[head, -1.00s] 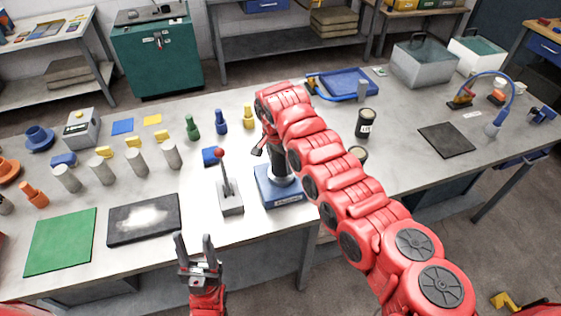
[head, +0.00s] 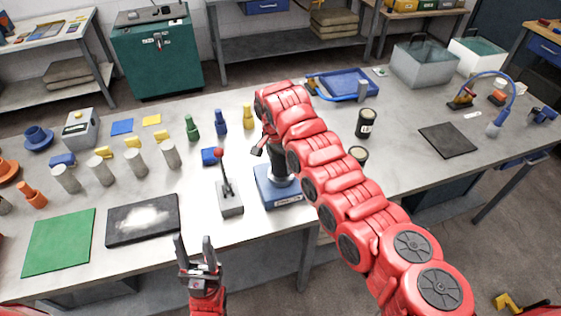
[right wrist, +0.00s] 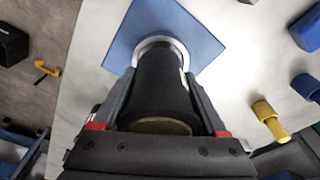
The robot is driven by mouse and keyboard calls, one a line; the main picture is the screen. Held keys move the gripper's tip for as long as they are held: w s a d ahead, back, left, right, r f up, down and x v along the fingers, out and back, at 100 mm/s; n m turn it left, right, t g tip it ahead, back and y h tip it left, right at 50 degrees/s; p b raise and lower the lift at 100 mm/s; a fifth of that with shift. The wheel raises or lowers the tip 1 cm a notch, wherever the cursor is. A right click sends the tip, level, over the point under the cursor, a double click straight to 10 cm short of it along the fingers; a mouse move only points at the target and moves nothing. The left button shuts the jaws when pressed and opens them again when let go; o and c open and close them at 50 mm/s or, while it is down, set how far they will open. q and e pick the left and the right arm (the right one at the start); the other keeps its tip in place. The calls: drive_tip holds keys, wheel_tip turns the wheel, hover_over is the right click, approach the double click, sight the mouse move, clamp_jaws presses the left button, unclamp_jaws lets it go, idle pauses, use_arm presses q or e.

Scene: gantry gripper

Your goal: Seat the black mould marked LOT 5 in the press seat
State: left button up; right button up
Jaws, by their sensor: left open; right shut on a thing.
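A black cylindrical mould (right wrist: 160,75) is held between the fingers of my right gripper (right wrist: 160,98). Its marking cannot be read. The press seat is a blue block (head: 268,197) with a silver ring (right wrist: 181,48). The mould's lower end is at the ring; I cannot tell whether it is fully down inside. In the head view the mould (head: 280,168) looks about upright above the block, partly hidden by my right arm. My left gripper (head: 195,245) is open and empty in front of the table's front edge.
A lever with a red knob (head: 219,154) stands just left of the seat. Another black, labelled cylinder (head: 366,123) and a dark cup (head: 357,154) stand right of my arm. Green, blue and yellow pegs (head: 221,122) stand behind. A black mat (head: 447,140) lies at right.

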drive_tip(key=shift+f+b, duration=0.95)
drive_tip(key=shift+f, duration=0.2)
drive_tip(key=o, duration=1.5)
drive_tip(key=shift+c, duration=0.2)
drive_tip(key=shift+a+r+b, duration=0.1)
drive_tip(key=shift+r+b, duration=0.25)
drive_tip(key=shift+r, duration=0.2)
drive_tip(key=r+b, duration=0.1)
drive_tip(key=r, duration=0.4)
drive_tip(key=s+a+r+b, duration=0.1)
drive_tip(key=r, duration=0.4)
drive_tip(key=r+b, duration=0.1)
drive_tip(key=r, duration=0.4)
drive_tip(key=shift+s+a, duration=0.15)
drive_tip(key=shift+s, duration=0.05)
drive_tip(key=shift+s+r, duration=0.1)
drive_tip(key=shift+r, duration=0.55)
